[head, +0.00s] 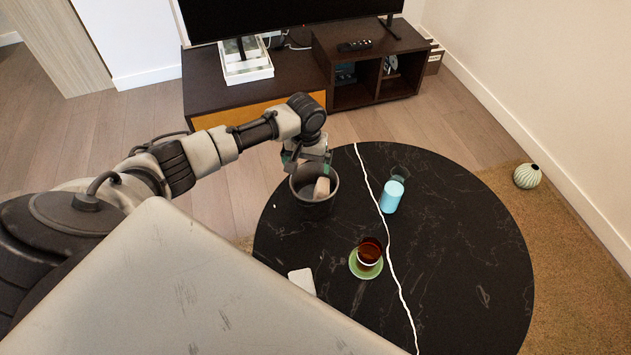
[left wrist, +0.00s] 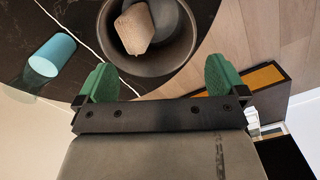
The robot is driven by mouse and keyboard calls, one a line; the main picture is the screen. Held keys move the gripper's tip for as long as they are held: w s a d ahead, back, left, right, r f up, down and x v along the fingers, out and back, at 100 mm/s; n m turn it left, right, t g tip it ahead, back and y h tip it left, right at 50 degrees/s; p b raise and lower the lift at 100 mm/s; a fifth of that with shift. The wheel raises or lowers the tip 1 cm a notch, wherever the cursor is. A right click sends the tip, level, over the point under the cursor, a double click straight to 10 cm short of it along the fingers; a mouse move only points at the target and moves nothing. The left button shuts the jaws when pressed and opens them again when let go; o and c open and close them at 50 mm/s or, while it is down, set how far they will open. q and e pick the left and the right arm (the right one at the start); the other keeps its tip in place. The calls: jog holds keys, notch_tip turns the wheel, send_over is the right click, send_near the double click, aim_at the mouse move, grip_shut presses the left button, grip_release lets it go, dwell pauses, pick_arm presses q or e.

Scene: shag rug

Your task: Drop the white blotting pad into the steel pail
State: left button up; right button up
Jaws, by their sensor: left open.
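The steel pail (head: 316,209) is a dark grey, round, open-topped vessel on the far left part of the black round table. My left gripper (head: 308,168) is open and empty above the pail's far side. Its green fingers are spread apart in the left wrist view (left wrist: 159,82), clear of the pad. My right gripper is not seen.
A glass of dark tea (head: 369,253) sits on a green saucer. A white flat item (head: 302,281) lies near my body.

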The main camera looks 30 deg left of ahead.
pick_arm(q)
notch_tip(320, 180, up, 11)
jog(key=p, duration=0.2)
dwell(0.3)
dwell(0.3)
